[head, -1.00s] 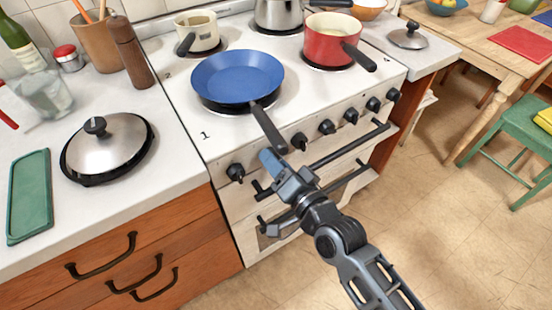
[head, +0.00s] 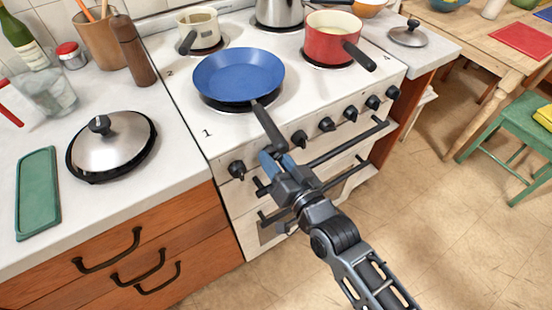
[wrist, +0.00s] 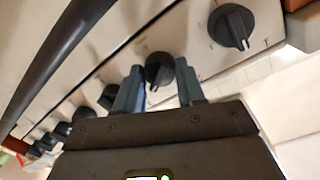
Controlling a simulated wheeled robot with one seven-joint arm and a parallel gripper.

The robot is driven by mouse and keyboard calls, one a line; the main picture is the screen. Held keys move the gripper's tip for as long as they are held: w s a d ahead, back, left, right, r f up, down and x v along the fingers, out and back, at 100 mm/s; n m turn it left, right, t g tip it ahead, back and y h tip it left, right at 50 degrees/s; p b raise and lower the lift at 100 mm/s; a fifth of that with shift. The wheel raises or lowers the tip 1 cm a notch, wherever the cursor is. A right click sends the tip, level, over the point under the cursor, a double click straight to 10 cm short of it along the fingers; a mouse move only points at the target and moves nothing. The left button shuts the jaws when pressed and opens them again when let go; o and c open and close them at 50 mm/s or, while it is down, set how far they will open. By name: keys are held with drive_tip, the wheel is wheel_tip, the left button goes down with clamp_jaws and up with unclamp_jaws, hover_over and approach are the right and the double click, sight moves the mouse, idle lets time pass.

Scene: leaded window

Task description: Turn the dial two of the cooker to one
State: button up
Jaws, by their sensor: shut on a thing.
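The white cooker (head: 225,130) has a row of black dials along its front edge. The leftmost dial (head: 237,169) shows clear of my gripper, and it also shows at the upper right in the wrist view (wrist: 232,25). Dial two (wrist: 160,70) is between my fingers in the wrist view, with a pale mark on its face; the dial's setting is too blurred to read. My gripper (head: 272,158) hides dial two in the head view. My gripper (wrist: 160,88) is shut on the dial, a finger on either side.
A blue pan (head: 238,75) sits on the front left burner, its handle (head: 269,126) reaching out just above my gripper. A red pot (head: 333,36) stands right of it. An oven handle (head: 345,145) runs close beside my gripper. Floor in front is clear.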

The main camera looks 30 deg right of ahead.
drive_tip(key=shift+f, duration=0.15)
drive_tip(key=o, duration=1)
drive_tip(key=shift+o, duration=0.2)
drive_tip(key=shift+s, duration=0.15)
drive_tip(key=s+b, duration=0.1)
drive_tip(key=s, duration=0.6)
drive_tip(key=shift+s+a+r, duration=0.15)
drive_tip(key=shift+s+r, duration=0.15)
drive_tip(key=shift+r, duration=0.05)
drive_tip(key=s+r+n+g, duration=0.1)
drive_tip(key=s+r, duration=0.4)
drive_tip(key=s, duration=0.8)
drive_tip(key=s+r+n+g, duration=0.1)
drive_tip(key=s+r+n, duration=0.3)
drive_tip(key=s, duration=0.8)
drive_tip(key=shift+s+d+r+n+y, duration=0.25)
drive_tip(key=shift+s+r+n+y, duration=0.05)
drive_tip(key=shift+s+r, duration=0.05)
